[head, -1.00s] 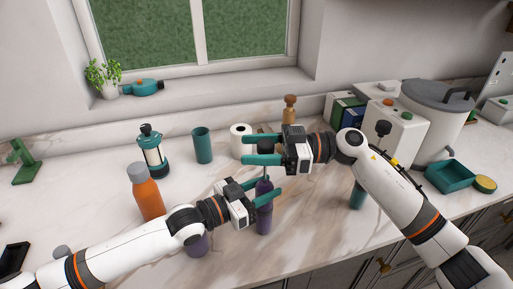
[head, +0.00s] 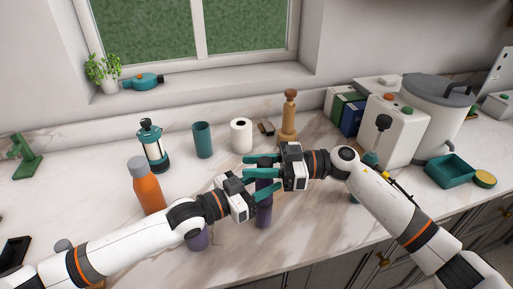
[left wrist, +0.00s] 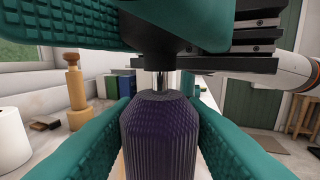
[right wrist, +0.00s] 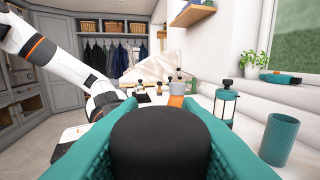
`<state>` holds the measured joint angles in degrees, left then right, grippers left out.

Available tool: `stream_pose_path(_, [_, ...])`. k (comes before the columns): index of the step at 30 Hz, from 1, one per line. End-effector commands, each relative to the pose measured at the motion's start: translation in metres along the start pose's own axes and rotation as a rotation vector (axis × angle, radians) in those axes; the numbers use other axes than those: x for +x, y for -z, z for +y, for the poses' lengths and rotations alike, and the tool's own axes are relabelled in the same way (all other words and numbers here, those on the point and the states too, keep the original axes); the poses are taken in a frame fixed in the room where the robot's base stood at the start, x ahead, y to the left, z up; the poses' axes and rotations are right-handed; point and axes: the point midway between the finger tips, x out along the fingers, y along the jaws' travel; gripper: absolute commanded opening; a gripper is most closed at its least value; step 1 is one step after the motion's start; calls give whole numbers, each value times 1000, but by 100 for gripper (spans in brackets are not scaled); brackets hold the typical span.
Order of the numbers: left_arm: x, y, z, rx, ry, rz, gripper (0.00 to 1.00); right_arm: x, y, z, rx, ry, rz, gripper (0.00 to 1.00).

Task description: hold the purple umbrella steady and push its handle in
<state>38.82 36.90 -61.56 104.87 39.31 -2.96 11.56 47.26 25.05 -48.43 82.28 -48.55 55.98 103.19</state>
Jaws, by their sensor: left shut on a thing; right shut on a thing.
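The purple umbrella (head: 264,214) stands upright on the marble counter. My left gripper (head: 263,190) is shut around its ribbed purple body (left wrist: 160,135), with a teal finger on each side in the left wrist view. My right gripper (head: 250,167) is shut on the black handle (right wrist: 160,142), directly above my left gripper. In the left wrist view, a short length of silver shaft (left wrist: 160,80) shows between the handle's black underside (left wrist: 160,52) and the top of the body. The grippers hide most of the handle in the head view.
An orange bottle (head: 146,190) stands left of the umbrella, close to my left arm. A teal cup (head: 203,141), a white paper roll (head: 241,136) and a wooden mill (head: 289,114) stand behind. The counter front of the umbrella is clear.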

Motion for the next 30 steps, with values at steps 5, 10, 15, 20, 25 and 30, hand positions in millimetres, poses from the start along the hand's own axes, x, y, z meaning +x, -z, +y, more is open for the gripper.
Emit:
stream_pose_path(5, [0,0,0,2,1,0,9,-1,12,-1,1,4,0,0])
stream_pose_path(10, [0,0,-1,1,1,0,9,-1,14,-1,2,5,2,0])
stream_pose_path(15, [0,0,-1,1,1,-1,9,-1,14,-1,2,5,3,49])
stream_pose_path(20, [0,0,0,2,1,-1,9,-1,13,-1,1,3,1,53])
stream_pose_path(25, [0,0,0,2,0,0,9,-2,12,0,0,3,1,53])
stream_pose_path(30, [0,0,0,2,0,0,9,-21,13,-1,0,6,3,53])
